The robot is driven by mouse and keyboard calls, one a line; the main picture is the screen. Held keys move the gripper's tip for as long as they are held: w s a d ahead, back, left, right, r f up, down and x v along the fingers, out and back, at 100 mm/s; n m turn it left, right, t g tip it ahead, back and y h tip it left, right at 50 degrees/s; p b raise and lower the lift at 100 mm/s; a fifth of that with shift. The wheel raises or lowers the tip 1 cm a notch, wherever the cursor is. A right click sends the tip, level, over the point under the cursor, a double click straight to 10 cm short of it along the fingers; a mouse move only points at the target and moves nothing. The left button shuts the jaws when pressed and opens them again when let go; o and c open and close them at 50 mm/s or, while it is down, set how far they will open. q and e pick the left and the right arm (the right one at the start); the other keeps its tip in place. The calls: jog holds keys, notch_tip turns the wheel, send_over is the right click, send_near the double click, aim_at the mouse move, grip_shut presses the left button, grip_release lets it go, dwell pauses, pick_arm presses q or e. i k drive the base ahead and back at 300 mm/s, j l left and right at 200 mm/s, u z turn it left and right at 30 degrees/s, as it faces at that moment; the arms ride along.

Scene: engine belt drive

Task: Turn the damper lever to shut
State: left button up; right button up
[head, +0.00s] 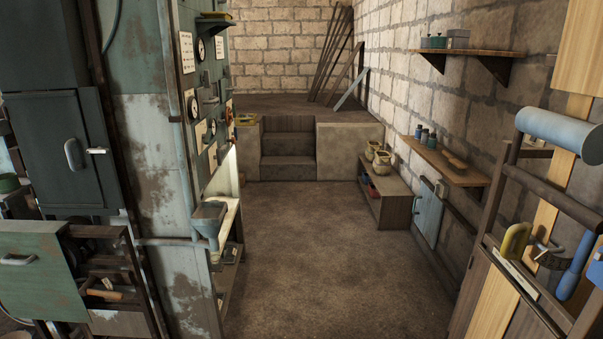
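No part is clearly marked as the damper lever. At the right edge, a yellow grip (516,243) stands beside a dark curved metal piece (550,260) on a wooden frame; I cannot tell whether this is the damper lever or how it is set. A pale strip (515,277) lies just below the grip. On the left, a worn green panel (212,100) seen at a steep angle carries gauges and small fittings, too small to tell apart. Neither of my grippers shows in the head view.
A blue-grey roller (562,132) and a blue handle (577,265) are on the right frame. A low bench (383,205) and a blue wall box (428,213) line the right wall. The floor (320,260) between is clear, with steps (287,155) behind.

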aim_at(207, 137)
jog(key=i+l+z, duration=0.15)
jog(key=i, duration=1.9)
jog(key=j, duration=0.1)
